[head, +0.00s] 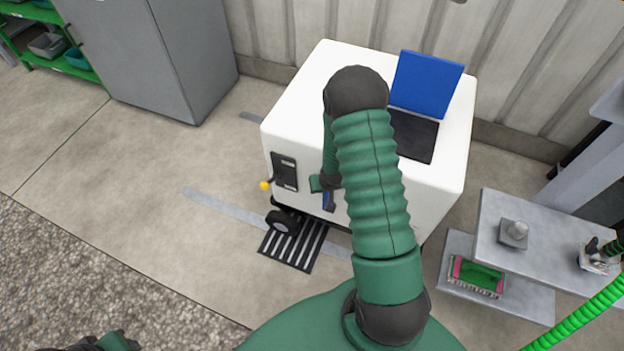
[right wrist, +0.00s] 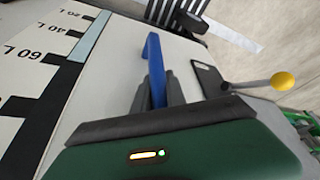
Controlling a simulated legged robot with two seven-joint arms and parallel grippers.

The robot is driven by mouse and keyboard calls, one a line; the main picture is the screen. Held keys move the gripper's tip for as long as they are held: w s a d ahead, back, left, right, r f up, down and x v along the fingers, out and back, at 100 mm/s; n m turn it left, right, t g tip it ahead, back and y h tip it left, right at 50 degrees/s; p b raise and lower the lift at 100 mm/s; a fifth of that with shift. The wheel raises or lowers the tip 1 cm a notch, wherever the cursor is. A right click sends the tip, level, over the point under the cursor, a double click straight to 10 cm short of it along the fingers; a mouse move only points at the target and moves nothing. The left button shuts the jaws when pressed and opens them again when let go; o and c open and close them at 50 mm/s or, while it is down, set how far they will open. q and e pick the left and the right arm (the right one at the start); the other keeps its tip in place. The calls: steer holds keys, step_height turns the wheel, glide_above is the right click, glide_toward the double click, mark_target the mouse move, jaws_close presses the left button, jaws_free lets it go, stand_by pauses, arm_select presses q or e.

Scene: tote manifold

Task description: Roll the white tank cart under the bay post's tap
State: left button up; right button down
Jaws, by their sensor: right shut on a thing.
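The white tank cart (head: 305,85) stands in the middle of the head view, with its blue lid (head: 425,82) raised over a dark opening. A dark wheel (head: 282,222) shows at its lower left corner. My right arm reaches across the cart, hiding part of it. My right gripper (right wrist: 158,88) is shut on the cart's blue handle (right wrist: 154,60). A lever with a yellow knob (right wrist: 283,81) sits beside the handle on a dark plate. Part of my left arm shows at the bottom left; its fingers cannot be made out. I cannot identify the bay post's tap.
A black-and-white striped floor grate (head: 292,247) lies by the cart's wheel. A grey cabinet (head: 160,60) stands at the left and a ribbed wall (head: 290,30) behind. A grey two-level stand (head: 530,230) is close at the right, near a green hose (head: 575,318). Left floor is clear.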

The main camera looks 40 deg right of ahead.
steer(key=shift+s+d, duration=0.1)
steer(key=shift+s, duration=0.3)
steer(key=shift+s, duration=0.1)
steer(key=c, duration=1.8)
jaws_free()
steer(key=shift+s, duration=0.1)
steer(key=o, duration=0.4)
steer(key=shift+s, duration=0.1)
steer(key=shift+o, duration=0.2)
steer(key=p+v, duration=0.6)
steer(key=v, duration=1)
steer(key=shift+r, duration=0.3)
